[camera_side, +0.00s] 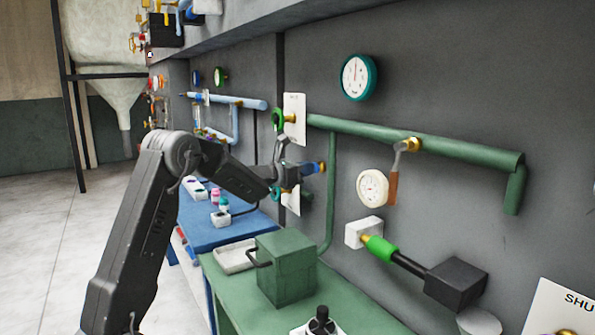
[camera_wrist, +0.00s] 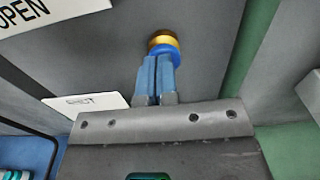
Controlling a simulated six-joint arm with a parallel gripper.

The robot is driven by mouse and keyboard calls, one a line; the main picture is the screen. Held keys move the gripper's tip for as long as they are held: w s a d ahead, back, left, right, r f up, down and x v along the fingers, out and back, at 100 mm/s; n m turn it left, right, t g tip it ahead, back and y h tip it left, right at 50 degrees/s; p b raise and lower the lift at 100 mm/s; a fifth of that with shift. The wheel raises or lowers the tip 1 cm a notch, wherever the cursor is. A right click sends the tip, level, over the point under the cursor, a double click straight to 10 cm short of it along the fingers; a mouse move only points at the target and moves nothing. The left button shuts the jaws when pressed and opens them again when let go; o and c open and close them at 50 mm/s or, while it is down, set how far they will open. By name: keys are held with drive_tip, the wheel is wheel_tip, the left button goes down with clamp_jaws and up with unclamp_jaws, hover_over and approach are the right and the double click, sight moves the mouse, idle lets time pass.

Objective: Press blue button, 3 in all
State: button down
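The blue button (camera_wrist: 170,52) sits on a gold collar on the grey wall, straight in front of my gripper in the wrist view. It also shows in the side view (camera_side: 315,167), small and partly covered by my gripper. My gripper (camera_wrist: 157,62) has its two narrow blue-tinted fingers side by side with only a thin dark gap, so it looks shut, with nothing between them. The fingertips overlap the lower part of the button in the wrist view and look very close to it or touching. Whether the button is pushed in cannot be told.
A green valve (camera_side: 278,120) on a white plate is above my gripper, with a green pipe (camera_side: 400,138) to the right. A green box (camera_side: 286,272) stands on the green bench below. A placard reading OPEN (camera_wrist: 45,12) is at upper left in the wrist view.

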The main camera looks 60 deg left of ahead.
drive_tip(key=s, duration=1.4)
drive_tip(key=shift+s+d, duration=0.15)
drive_tip(key=shift+s, duration=0.5)
drive_tip(key=w, duration=1.4)
